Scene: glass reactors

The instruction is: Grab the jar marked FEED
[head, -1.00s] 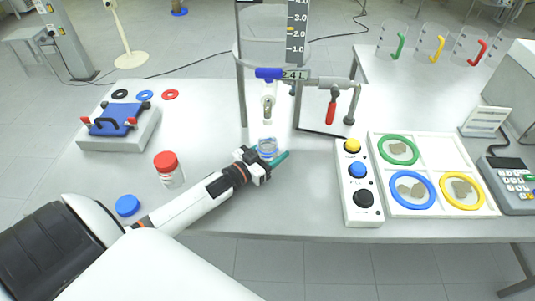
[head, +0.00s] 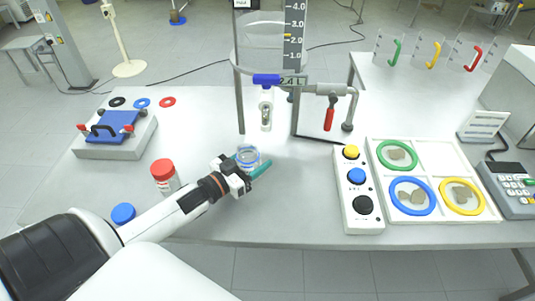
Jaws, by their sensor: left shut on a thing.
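My left gripper (head: 244,173) is shut on a clear glass jar (head: 248,154) with an open top, near the table's middle. The jar is just left of and in front of the blue-handled tap (head: 265,95) of the tall glass vessel. No FEED marking is readable on it. A second jar with a red lid (head: 163,170) stands left of my left forearm; its label is not readable. A loose blue lid (head: 123,214) lies at the table's front left. My right gripper is not in view.
A grey block with a blue plate (head: 107,127) stands at the left, with several coloured rings behind it. A button box (head: 357,205) and a white tray (head: 450,155) with ringed dishes stand at the right. A red-handled valve (head: 329,118) hangs beside the tap.

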